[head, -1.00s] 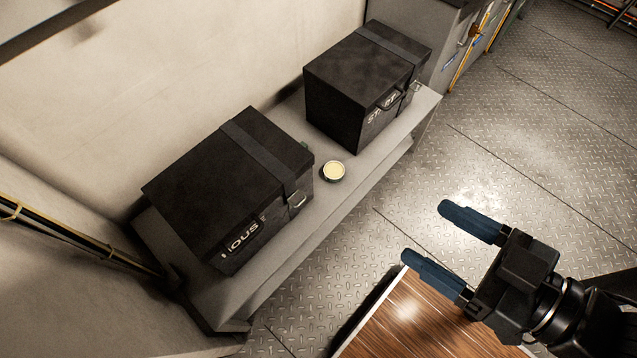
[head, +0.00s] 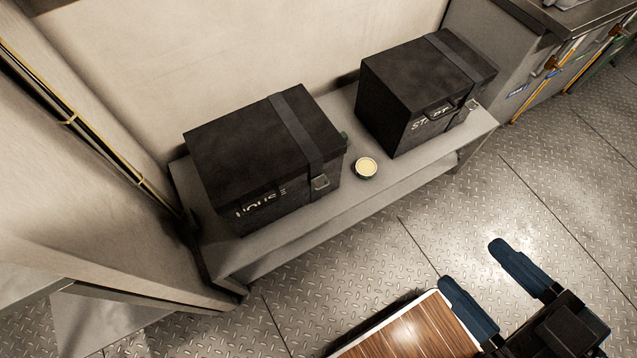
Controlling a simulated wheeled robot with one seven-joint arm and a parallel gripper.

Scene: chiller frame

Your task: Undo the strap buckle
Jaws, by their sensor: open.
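Two black boxes stand on a grey bench against the wall. The left box (head: 240,160), lettered "HOUSE", has a dark strap (head: 297,135) over its lid and down its front. My gripper (head: 480,275) has blue fingers, spread apart and empty. It is at the lower right, over the floor and well away from both boxes.
A small round tin (head: 366,168) with a pale top sits on the grey bench (head: 290,232) between the boxes. A wooden-topped surface (head: 415,335) is at the bottom beside my gripper. A metal counter (head: 560,35) stands at the upper right. Diamond-plate floor in front is clear.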

